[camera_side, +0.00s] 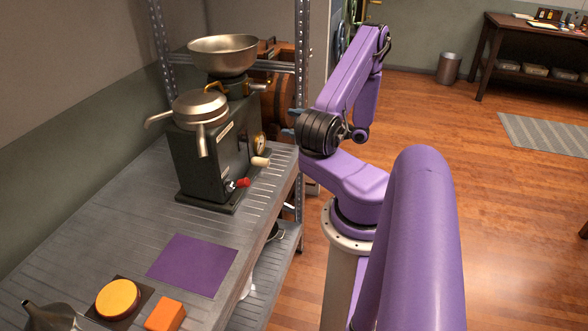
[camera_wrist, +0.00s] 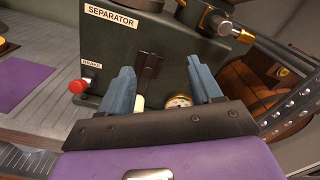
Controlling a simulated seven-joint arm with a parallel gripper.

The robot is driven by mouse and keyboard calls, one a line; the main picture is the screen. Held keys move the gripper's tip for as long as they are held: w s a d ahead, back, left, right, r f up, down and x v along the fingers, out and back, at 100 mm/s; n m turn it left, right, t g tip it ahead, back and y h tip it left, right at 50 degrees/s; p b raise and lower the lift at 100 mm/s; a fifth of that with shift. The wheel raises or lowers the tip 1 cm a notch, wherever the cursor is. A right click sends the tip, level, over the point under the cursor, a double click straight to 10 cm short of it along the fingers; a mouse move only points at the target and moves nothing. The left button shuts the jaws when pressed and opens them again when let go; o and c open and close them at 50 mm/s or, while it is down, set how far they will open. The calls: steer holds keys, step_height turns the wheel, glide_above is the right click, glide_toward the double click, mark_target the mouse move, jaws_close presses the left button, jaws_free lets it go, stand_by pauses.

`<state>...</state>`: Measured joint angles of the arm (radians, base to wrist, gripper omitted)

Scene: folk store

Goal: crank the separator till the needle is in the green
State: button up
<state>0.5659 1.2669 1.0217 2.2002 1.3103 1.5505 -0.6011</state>
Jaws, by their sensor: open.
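The separator (camera_side: 195,165) is a dark green machine with a metal bowl on top and two spouts, upright on the metal shelf. Its pale crank handle (camera_side: 260,161) sticks out from the side facing my arm. A round brass-rimmed gauge (camera_side: 260,139) sits just above the handle; it is partly hidden in the wrist view (camera_wrist: 179,100), and its needle cannot be read. A red brake knob (camera_side: 243,183) is low on the machine. My gripper (camera_wrist: 163,82) is open and faces the machine. A pale piece, apparently the crank handle (camera_wrist: 140,103), shows between its fingers, which look apart from it.
A purple mat (camera_side: 193,264), an orange block (camera_side: 165,314), a yellow-orange disc (camera_side: 118,298) and a metal funnel (camera_side: 50,315) lie at the shelf's near end. A steel upright (camera_side: 302,70) stands close to my gripper. A brass fitting (camera_wrist: 220,20) juts out above.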

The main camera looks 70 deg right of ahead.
glide_toward(268, 163)
steer(key=shift+w+d+f, duration=0.1)
steer(key=shift+w+f, duration=0.05)
steer(key=shift+w, duration=5.65)
steer(key=shift+w, duration=0.1)
steer(key=c, duration=0.9)
